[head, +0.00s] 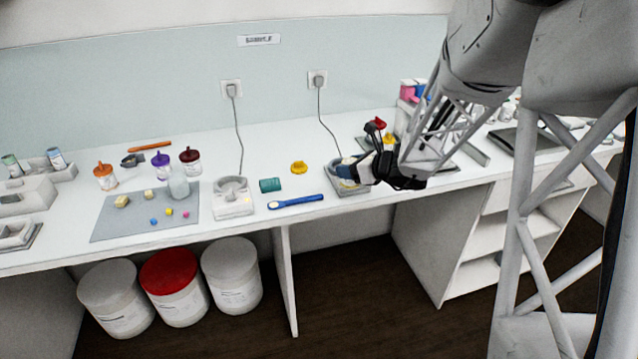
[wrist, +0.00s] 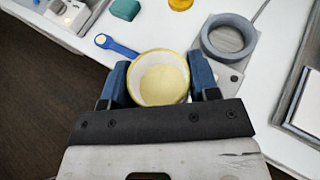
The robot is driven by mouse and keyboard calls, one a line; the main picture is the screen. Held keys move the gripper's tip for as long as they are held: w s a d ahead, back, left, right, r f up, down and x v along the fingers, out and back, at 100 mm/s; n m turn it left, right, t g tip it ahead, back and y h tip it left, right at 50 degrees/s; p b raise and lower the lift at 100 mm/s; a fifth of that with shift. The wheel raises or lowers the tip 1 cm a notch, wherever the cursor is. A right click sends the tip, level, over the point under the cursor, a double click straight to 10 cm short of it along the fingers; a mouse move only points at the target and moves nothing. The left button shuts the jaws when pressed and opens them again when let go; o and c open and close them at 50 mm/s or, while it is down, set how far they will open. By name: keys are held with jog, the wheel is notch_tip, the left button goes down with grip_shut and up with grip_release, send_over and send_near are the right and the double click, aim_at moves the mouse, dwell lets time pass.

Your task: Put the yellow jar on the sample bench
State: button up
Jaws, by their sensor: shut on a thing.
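The yellow jar (wrist: 161,80) is open, with a yellow rim and pale cream contents. In the wrist view it sits between the two blue fingers of my gripper (wrist: 160,84), which is shut on it. The jar looks upright. In the head view my gripper (head: 352,170) is over the front part of the white bench, and the jar is mostly hidden there. I cannot tell whether its base touches anything. The long white bench top (head: 130,249) shows in the head view; no readable label marks which part is the sample bench.
A grey ring stand (wrist: 250,50) is beside the jar. A blue spatula (head: 297,201), a green block (head: 270,185), a yellow lid (head: 299,167) and a white device (head: 233,204) lie left of my gripper. A grey mat (head: 107,226) holds small pieces. Lidded jars stand behind it.

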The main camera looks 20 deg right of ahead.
jog(key=shift+w+a+r+m+t+h, duration=0.75)
jog(key=shift+w+a+m+h, duration=1.8)
jog(key=shift+w, duration=2)
jog(key=shift+w+a+r+m+t+h, duration=0.35)
jog(key=shift+w+a+r+m+h, duration=1.15)
jog(key=shift+w+a, duration=2.5)
jog(key=s+d+f+m+g+h, duration=0.1)
jog(key=s+f+m+g+h, duration=0.1)
jog(key=s, duration=0.5)
jog(key=s+d+f+m+g+h, duration=0.2)
jog(key=s+m+g+h, duration=0.2)
jog(key=s+m+h, duration=0.2)
jog(key=s+d+f+m+g+h, duration=0.1)
jog(key=s+f+m+g+h, duration=0.1)
jog(key=s+m+g+h, duration=0.2)
jog(key=shift+s+d+f+m+h, duration=0.15)
jog(key=shift+s+f+m+h, duration=0.25)
jog(key=shift+s+m, duration=1.35)
jog(key=shift+s+n, duration=0.55)
jog(key=shift+n, duration=0.05)
jog(key=w, duration=0.5)
jog(key=w+f, duration=0.1)
jog(key=w, duration=0.4)
jog(key=w+d, duration=0.1)
jog(key=w, duration=0.5)
jog(key=shift+f, duration=0.25)
